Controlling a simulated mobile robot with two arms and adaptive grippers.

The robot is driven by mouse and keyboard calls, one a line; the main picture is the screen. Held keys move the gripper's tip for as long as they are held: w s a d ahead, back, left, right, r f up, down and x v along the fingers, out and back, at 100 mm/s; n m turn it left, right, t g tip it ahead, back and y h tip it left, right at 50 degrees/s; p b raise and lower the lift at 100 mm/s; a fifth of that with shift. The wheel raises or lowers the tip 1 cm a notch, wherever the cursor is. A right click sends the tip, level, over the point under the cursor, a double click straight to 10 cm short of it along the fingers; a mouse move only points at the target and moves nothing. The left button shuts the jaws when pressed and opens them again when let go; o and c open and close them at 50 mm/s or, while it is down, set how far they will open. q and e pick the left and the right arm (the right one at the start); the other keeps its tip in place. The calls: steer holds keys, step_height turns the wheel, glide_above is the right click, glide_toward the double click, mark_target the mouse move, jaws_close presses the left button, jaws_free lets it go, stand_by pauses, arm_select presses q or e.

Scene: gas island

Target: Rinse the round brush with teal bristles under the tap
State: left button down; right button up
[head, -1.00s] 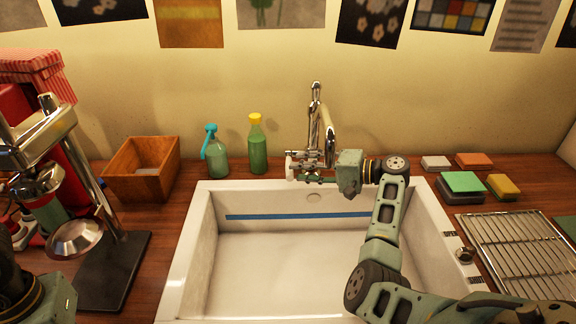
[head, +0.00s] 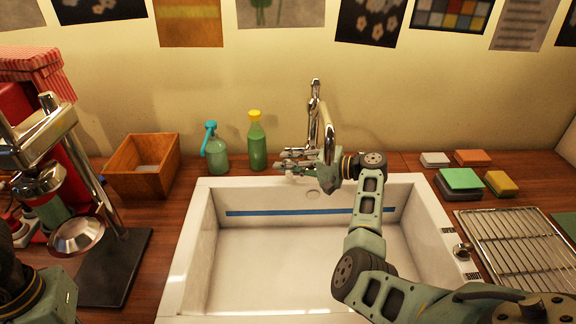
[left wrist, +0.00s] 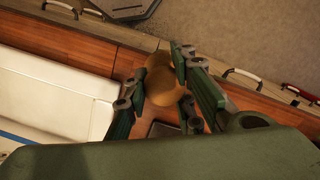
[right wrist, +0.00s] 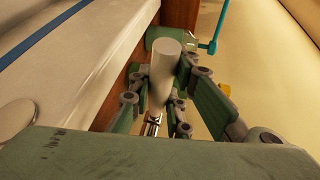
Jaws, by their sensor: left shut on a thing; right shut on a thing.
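The tap (head: 316,100) is a tall chrome fixture behind the white sink (head: 190,250). No stream of water is visible. My right gripper (head: 296,162) is beside the tap's base, fingers pointing left. In the right wrist view it is shut on a pale cylindrical handle (right wrist: 162,80) with a chrome part at its lower end, apparently the tap's handle. My left gripper (left wrist: 155,82) is shut on a rounded tan thing (left wrist: 163,75), apparently the round brush's back. Its teal bristles are hidden.
A green soap pump bottle (head: 217,155), a yellow-capped bottle (head: 256,148) and a wooden box (head: 143,180) stand left of the tap. A chrome lever press (head: 95,190) stands at left. Sponges (head: 461,180) and a wire rack (head: 512,245) lie at right. The basin is clear.

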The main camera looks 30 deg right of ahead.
jaws_close()
